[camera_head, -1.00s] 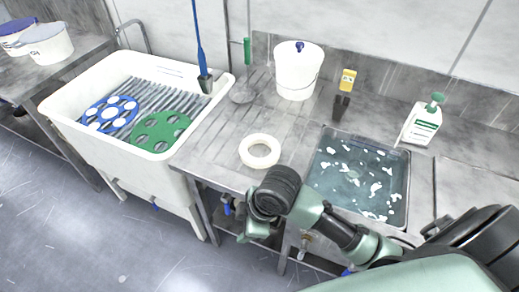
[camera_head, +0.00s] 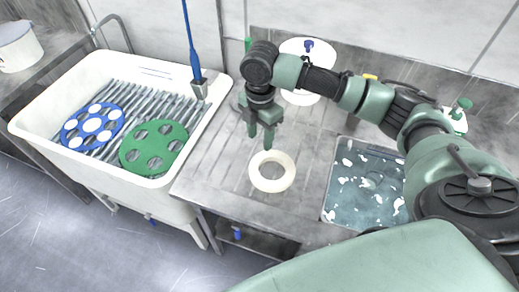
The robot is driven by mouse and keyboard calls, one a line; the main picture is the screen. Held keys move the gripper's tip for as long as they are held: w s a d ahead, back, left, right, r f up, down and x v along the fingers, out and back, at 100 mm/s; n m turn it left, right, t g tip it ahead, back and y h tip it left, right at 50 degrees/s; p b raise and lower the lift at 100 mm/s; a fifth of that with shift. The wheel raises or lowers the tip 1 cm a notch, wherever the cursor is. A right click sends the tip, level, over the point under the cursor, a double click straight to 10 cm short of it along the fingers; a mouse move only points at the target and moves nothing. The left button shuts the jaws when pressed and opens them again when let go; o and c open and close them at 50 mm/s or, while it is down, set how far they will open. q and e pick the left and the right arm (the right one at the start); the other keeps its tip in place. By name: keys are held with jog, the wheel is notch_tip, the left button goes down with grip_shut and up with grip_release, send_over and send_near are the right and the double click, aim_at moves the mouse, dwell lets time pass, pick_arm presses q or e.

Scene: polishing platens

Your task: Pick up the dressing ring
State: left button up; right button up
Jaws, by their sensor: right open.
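The dressing ring (camera_head: 257,180) is a cream-white ring lying flat on the grooved steel drainboard. My right gripper (camera_head: 260,146) points down just above and behind the ring's far edge. Its two green fingers are apart with nothing seen between them. The ring's whole outline shows, and I cannot tell whether the fingertips touch it. My left gripper is not in the picture.
A white trough (camera_head: 45,112) at the left holds a blue disc (camera_head: 76,141) and a green disc (camera_head: 137,155) with holes. A water-filled sink (camera_head: 345,200) lies right of the ring. A white bucket (camera_head: 318,62) stands behind my right arm. Drainboard (camera_head: 215,170) left of the ring is clear.

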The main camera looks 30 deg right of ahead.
aim_at(259, 158)
jog(key=shift+s+f, duration=0.1)
jog(key=shift+f, duration=0.15)
jog(key=shift+s+a+f+p, duration=0.15)
jog(key=shift+s+f+p, duration=0.25)
jog(key=shift+s, duration=0.45)
jog(key=shift+a+f+p, duration=0.25)
jog(key=shift+f+p, duration=0.15)
jog(key=shift+f, duration=0.75)
jog(key=f, duration=0.2)
jog(key=shift+w+f, duration=0.3)
jog(key=shift+f, duration=0.2)
grip_shut()
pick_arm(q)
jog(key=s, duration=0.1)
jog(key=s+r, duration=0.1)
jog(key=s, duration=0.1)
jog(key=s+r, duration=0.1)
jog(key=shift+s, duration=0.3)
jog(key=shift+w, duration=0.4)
